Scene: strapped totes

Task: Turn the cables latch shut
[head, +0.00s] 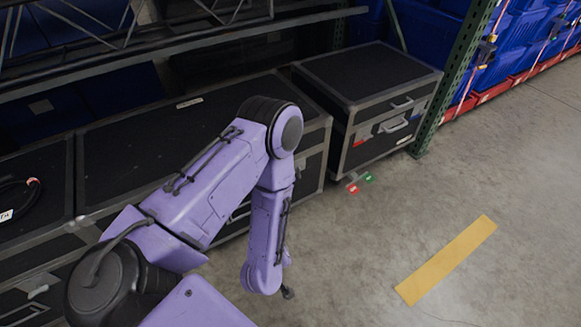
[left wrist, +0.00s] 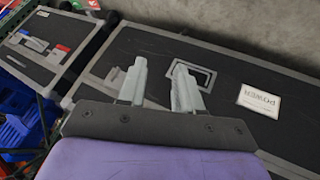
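No latch can be made out clearly as the cables latch. A black case with metal edges (head: 365,85) stands at the right end of the row, with handles and a small red piece (head: 360,142) on its front. In the left wrist view a case at upper left (left wrist: 40,50) carries a red piece and a blue piece. A nearer black case (left wrist: 225,70) has a recessed handle and an upside-down label (left wrist: 267,101) that seems to read POWER. My left gripper (left wrist: 158,75) is open and empty before this case; it also shows low in the head view (head: 288,292). My right gripper is out of view.
Several black cases (head: 150,140) line the rack. Red and green tags (head: 361,183) lie by the right case. A green rack post (head: 455,75) and blue totes (head: 510,50) stand beyond. The concrete floor at right is clear, with a yellow strip (head: 447,260).

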